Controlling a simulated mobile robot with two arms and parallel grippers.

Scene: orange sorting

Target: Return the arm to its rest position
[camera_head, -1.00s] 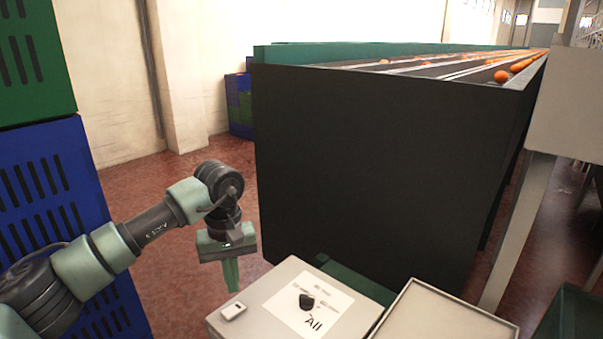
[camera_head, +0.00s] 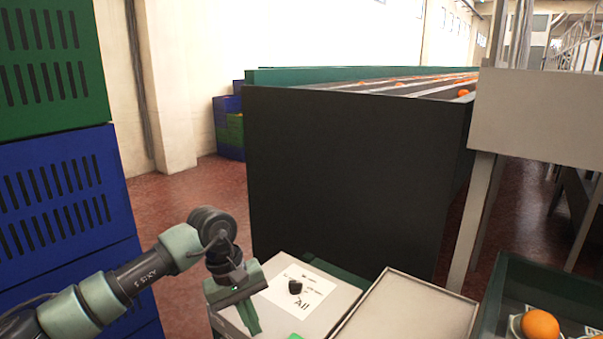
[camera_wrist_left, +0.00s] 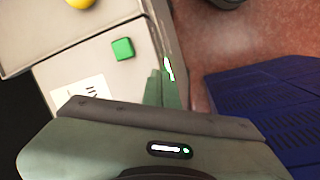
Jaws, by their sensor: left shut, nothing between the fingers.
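My left arm comes in from the left in the head view. My left gripper (camera_head: 254,328) points down beside the left part of a grey control box (camera_head: 345,296), its green fingers closed together and empty. In the left wrist view the closed fingers (camera_wrist_left: 163,88) show beside the box edge, with a green square button (camera_wrist_left: 122,48) on the box top to their left. A black knob (camera_head: 295,287) sits on the box's white label. My right gripper is not in view.
Stacked blue crates (camera_head: 62,190) and a green crate (camera_head: 50,65) stand close on the left. A big black conveyor housing (camera_head: 350,180) fills the middle. A dark green crate (camera_head: 490,300) with an orange (camera_head: 540,324) is at the lower right. Red floor is open between crates and housing.

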